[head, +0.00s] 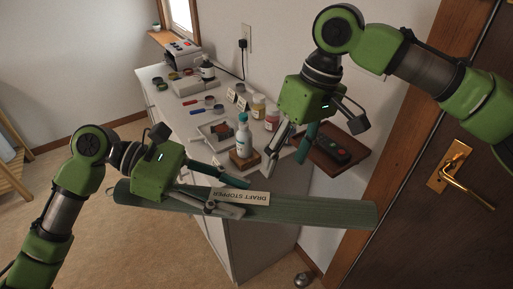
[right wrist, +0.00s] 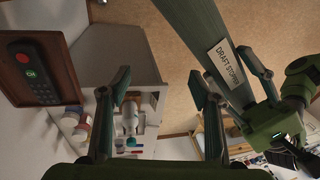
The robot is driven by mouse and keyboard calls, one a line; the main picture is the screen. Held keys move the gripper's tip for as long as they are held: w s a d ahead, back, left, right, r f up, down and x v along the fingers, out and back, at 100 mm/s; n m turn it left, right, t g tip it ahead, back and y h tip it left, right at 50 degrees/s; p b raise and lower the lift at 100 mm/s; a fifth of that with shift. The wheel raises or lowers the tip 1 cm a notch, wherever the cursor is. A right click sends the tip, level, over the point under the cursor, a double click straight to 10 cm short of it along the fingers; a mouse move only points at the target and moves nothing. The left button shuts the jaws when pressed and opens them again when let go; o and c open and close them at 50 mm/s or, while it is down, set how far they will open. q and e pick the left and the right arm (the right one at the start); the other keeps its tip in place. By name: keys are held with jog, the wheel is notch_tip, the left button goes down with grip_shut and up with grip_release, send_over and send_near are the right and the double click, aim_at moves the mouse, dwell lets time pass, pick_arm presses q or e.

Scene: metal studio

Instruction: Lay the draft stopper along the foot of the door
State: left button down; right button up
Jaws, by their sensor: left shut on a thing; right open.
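The draft stopper (head: 310,211) is a long green-grey roll with a white label reading DRAFT STOPPER. It is held in the air, roughly level, in front of the white cabinet. My left gripper (head: 228,195) is shut on it near its label. The stopper also shows in the right wrist view (right wrist: 205,32), running past the open fingers. My right gripper (head: 292,147) is open and empty, above the cabinet top and apart from the stopper. The dark brown door (head: 455,130) with a brass handle (head: 452,182) stands at the right. Its foot is out of view.
The white cabinet (head: 222,215) bears jars, a bottle (head: 242,135) on a wooden block and small tools. A round metal doorstop (head: 303,279) is on the floor.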

aim_at(257, 198)
pick_arm(q)
jog(key=shift+r, duration=0.1)
pick_arm(e)
jog(key=s+a+r+n+h, duration=0.3)
jog(key=s+a+r+n, duration=0.3)
jog(key=s+r+n, duration=0.3)
pick_arm(q)
jog(key=shift+s, duration=0.1)
pick_arm(e)
jog(key=shift+n+t, duration=0.3)
jog(key=f, duration=0.8)
jog(key=w+f, duration=0.1)
jog(key=f, duration=0.3)
jog(key=shift+d+f, duration=0.1)
jog(key=shift+d, duration=0.05)
grip_shut()
pick_arm(q)
jog(key=c, duration=1.2)
grip_release()
jog(key=shift+c, duration=0.2)
